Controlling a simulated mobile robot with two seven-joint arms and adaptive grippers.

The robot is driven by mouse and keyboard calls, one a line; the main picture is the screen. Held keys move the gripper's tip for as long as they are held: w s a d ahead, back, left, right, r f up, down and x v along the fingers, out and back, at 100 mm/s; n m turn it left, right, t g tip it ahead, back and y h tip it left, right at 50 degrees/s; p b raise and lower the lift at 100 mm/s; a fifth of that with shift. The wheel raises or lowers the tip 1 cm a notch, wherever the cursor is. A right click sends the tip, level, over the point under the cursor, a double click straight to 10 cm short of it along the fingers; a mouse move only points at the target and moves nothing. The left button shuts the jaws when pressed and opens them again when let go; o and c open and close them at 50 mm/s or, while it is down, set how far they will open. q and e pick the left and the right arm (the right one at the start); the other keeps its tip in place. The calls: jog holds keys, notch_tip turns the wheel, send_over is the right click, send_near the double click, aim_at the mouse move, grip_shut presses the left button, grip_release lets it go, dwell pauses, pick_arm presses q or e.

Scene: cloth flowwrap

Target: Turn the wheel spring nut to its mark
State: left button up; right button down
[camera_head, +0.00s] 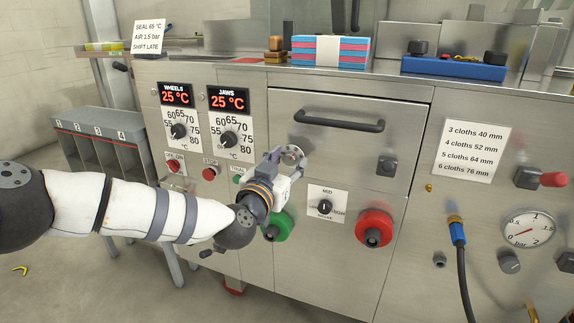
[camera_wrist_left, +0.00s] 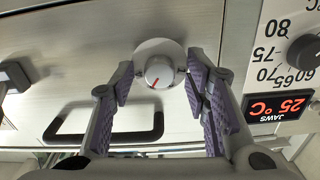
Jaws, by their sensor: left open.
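In the head view the nut (camera_head: 292,155) is partly hidden behind my left gripper (camera_head: 284,166). My left gripper also shows in the left wrist view (camera_wrist_left: 158,88), open, with one purple-padded finger on each side of the nut. My right gripper is not in view.
A bar handle (camera_head: 339,122) is right of the nut. A green knob (camera_head: 278,228) lies below my gripper and a red knob (camera_head: 374,229) to the right. The WHEELS (camera_head: 175,96) and JAWS (camera_head: 229,101) displays both read 25 °C.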

pick_arm(q)
jog(key=shift+c, duration=0.4)
grip_shut()
jog(key=shift+n, duration=0.3)
jog(key=n, duration=0.5)
jog(key=shift+n+b, duration=0.4)
jog(key=n+b, duration=0.1)
jog(key=n, duration=0.4)
jog(key=shift+n, duration=0.3)
jog(key=shift+o, duration=0.4)
grip_release()
